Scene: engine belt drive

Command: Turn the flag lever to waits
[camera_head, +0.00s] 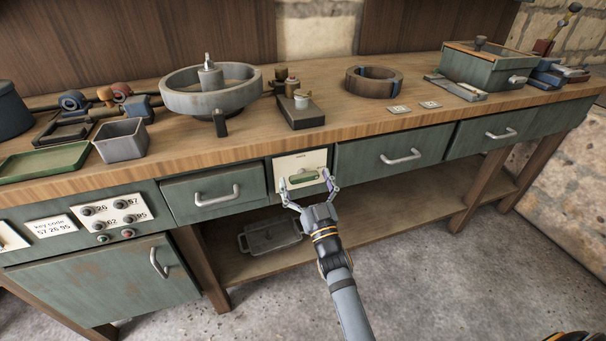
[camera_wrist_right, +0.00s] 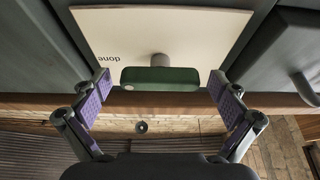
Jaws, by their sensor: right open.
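The flag lever (camera_head: 303,178) is a green bar lying about level across a cream plate (camera_head: 288,162) on the bench front, between two drawers. In the right wrist view the green lever (camera_wrist_right: 160,78) hangs from a pale round pivot. The cream plate (camera_wrist_right: 205,30) there carries the word "done", upside down in that picture. The plate's other lettering is too small or hidden to read. My right gripper (camera_head: 307,186) is open, its purple-padded fingers at either end of the lever; in the wrist view the gripper (camera_wrist_right: 160,85) shows gaps on both sides. My left gripper is out of view.
Drawers with handles (camera_head: 216,195) (camera_head: 401,158) flank the plate. A key-code panel (camera_head: 116,213) with knobs is at the left. On the bench stand a round grey pan (camera_head: 190,102), a brown ring (camera_head: 374,84) and a green box (camera_head: 484,70). A lidded tray (camera_head: 270,237) sits on the lower shelf.

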